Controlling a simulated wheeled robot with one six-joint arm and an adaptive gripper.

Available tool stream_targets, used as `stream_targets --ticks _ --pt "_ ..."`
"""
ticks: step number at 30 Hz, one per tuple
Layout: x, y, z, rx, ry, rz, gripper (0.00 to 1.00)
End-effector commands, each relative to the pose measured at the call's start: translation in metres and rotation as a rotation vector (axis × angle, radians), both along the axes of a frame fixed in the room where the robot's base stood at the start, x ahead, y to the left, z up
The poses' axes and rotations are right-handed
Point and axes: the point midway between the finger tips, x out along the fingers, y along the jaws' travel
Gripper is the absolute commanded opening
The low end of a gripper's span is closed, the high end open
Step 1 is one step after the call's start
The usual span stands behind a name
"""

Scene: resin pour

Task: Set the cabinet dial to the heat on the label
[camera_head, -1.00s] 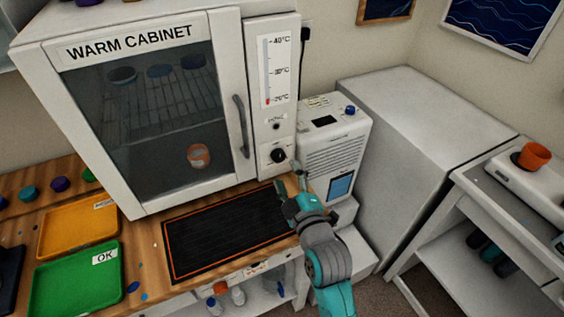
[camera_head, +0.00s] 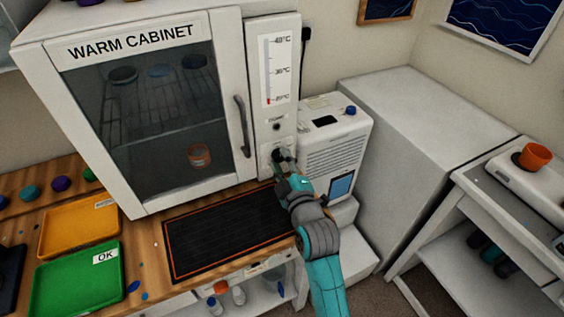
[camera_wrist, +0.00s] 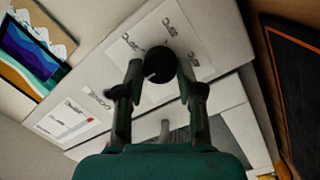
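The dial (camera_wrist: 160,66) is a round black knob with a small pale mark near its lower left side in the wrist view. Printed °C markings surround it on the white panel, too blurred to read fully. My gripper (camera_wrist: 160,72) has one finger on each side of the dial; I cannot tell whether they touch it. In the head view my gripper (camera_head: 283,160) covers the dial at the foot of the cabinet's control panel. The warm cabinet (camera_head: 229,60) is closed. Its thermometer scale (camera_head: 278,70) reads from 20 to 40 °C, with red only near 20.
A black mat (camera_head: 225,235) lies in front. A white machine (camera_head: 340,150) stands close to the right of my gripper. Yellow (camera_head: 80,226) and green (camera_head: 75,285) trays lie at left.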

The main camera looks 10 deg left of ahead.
Motion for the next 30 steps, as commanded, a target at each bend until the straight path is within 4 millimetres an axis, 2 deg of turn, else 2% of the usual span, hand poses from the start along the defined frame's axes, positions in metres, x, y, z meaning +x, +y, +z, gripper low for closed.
stream_targets --ticks 14,30 --pt "0.0002 0.0001 0.0007 0.082 0.056 0.0 0.02" --pt "0.001 -0.0005 0.0023 0.474 0.321 0.001 0.02"
